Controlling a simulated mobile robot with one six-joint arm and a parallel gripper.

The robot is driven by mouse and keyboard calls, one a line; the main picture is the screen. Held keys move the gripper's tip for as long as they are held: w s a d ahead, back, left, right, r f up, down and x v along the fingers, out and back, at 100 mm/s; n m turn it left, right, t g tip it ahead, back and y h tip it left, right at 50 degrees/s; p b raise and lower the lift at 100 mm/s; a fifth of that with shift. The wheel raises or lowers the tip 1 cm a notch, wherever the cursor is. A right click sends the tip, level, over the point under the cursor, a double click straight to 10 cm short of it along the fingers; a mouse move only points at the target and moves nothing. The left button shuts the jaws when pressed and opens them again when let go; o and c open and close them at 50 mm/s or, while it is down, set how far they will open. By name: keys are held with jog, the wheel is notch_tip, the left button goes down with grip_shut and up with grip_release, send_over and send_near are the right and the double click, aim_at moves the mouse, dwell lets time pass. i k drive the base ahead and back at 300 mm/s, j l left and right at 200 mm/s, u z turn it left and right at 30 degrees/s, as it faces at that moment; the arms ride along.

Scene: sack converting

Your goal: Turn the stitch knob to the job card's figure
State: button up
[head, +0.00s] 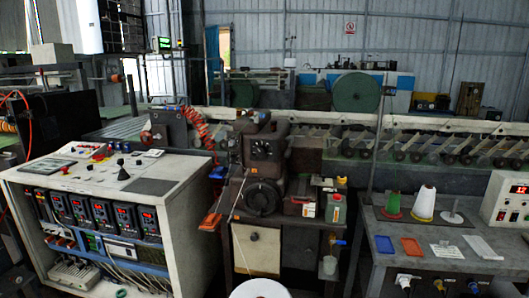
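A dark brown sewing machine head (262,165) stands on a cabinet in the middle of the head view. Its upper front has a dark dial plate (262,150) with small knobs, too small to read; I cannot tell which is the stitch knob or its setting. A large black handwheel (262,197) is below it. A white printed card (447,250) lies on the right table; it may be the job card, but its figure is not legible.
A control console (120,195) with red displays stands at left.

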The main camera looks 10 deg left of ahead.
aim_at(261, 150)
jog(key=i+l, duration=0.45)
jog(key=l, duration=0.15)
jog(key=i+l, duration=0.95)
jog(key=l, duration=0.25)
jog(key=j+z, duration=0.5)
jog(key=j, duration=0.15)
jog(key=j+u, duration=0.1)
jog(key=u, duration=1.9)
